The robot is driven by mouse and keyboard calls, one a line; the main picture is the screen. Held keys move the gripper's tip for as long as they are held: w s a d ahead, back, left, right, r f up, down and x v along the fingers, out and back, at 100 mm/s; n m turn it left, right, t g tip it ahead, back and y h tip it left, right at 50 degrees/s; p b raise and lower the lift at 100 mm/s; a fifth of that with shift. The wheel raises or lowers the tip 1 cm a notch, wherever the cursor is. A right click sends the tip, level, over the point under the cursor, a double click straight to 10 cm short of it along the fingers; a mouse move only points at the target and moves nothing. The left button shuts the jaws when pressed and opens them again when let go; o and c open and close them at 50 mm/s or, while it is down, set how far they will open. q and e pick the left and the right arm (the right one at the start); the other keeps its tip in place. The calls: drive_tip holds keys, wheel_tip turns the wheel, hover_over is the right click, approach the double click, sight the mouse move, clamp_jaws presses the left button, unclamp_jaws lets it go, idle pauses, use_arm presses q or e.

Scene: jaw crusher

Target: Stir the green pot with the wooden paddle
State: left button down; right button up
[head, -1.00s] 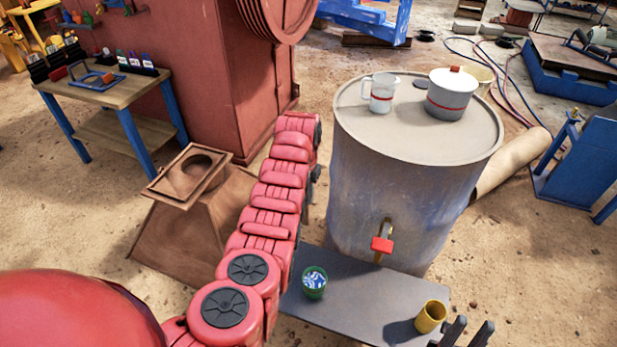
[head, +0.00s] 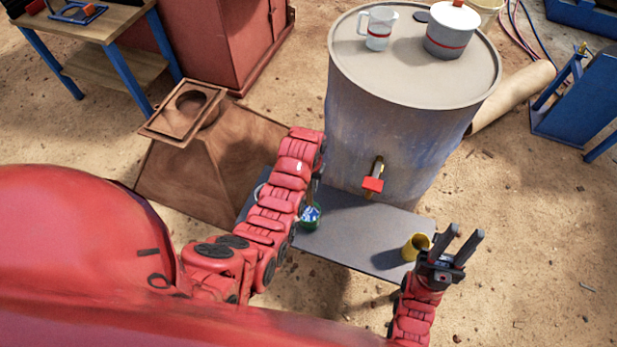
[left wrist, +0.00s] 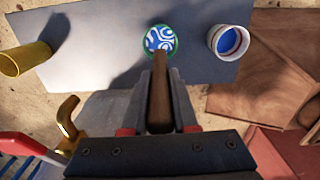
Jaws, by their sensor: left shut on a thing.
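The green pot (left wrist: 148,42) stands on the grey bench and holds a blue and white swirl. In the head view the green pot (head: 315,222) is partly hidden behind my left arm. My left gripper (left wrist: 160,112) is shut on the wooden paddle (left wrist: 159,92), which points to the pot. The paddle's far end overlaps the near part of the pot in the left wrist view; I cannot tell how deep it reaches. In the head view my left gripper (head: 315,185) is mostly hidden by its own arm. My right gripper (head: 462,246) is open and empty.
A yellow cup (head: 413,247) stands at the bench's right end, close to my right gripper. A white cup with blue contents (left wrist: 228,40) stands beside the green pot. A large drum (head: 400,140) with a red-handled tap (head: 373,184) rises behind the grey bench (head: 350,235).

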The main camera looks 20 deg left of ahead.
use_arm(q)
drive_tip(key=shift+f+b, duration=3.7)
drive_tip(key=shift+f, duration=2.85)
drive_tip(key=shift+a, duration=0.15)
